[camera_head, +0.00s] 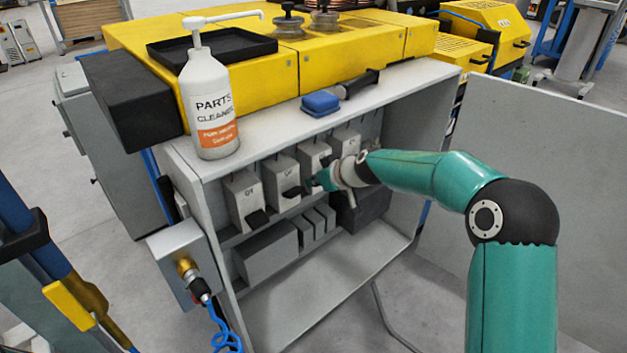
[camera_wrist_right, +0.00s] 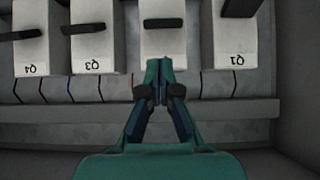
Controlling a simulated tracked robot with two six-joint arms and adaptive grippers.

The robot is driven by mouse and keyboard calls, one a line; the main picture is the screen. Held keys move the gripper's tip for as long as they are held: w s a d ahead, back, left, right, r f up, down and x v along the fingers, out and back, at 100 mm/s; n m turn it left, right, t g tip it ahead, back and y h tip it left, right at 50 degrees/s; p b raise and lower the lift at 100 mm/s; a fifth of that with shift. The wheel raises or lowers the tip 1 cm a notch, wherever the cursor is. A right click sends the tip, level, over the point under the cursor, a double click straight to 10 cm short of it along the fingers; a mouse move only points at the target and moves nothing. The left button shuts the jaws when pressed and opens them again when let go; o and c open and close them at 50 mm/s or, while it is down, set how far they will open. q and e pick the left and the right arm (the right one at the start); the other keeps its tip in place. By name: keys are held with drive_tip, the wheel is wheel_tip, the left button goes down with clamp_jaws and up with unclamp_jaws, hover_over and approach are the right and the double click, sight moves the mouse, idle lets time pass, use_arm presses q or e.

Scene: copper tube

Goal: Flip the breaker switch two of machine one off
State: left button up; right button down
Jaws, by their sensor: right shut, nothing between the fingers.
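A grey cabinet (camera_head: 325,110) holds a row of grey breaker boxes with black levers. In the right wrist view the row appears upside down, with labels Q4 (camera_wrist_right: 30,69), Q3 (camera_wrist_right: 93,65) and Q1 (camera_wrist_right: 238,60). The box between Q3 and Q1 (camera_wrist_right: 163,42) has its label hidden by my fingers; by its place it is switch two (camera_head: 280,181). Its black lever (camera_wrist_right: 163,23) shows just beyond my fingertips. My right gripper (camera_wrist_right: 165,64) is shut and empty, in front of that box. In the head view the right gripper (camera_head: 318,182) is partly hard to make out. I cannot tell whether it touches the lever. My left gripper is out of view.
A Parts Cleaner bottle (camera_head: 208,105), a blue sponge-like block (camera_head: 320,103) and a dark-handled tool (camera_head: 358,84) stand on the cabinet top. A grey box (camera_head: 180,262) with a blue cable is on the left side. An open door panel (camera_head: 570,180) is at right.

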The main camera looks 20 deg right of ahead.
sight(294, 192)
drive_tip(key=p+x, duration=0.1)
drive_tip(key=x, duration=0.7)
drive_tip(key=shift+w+f+p, duration=0.1)
drive_tip(key=shift+p, duration=0.3)
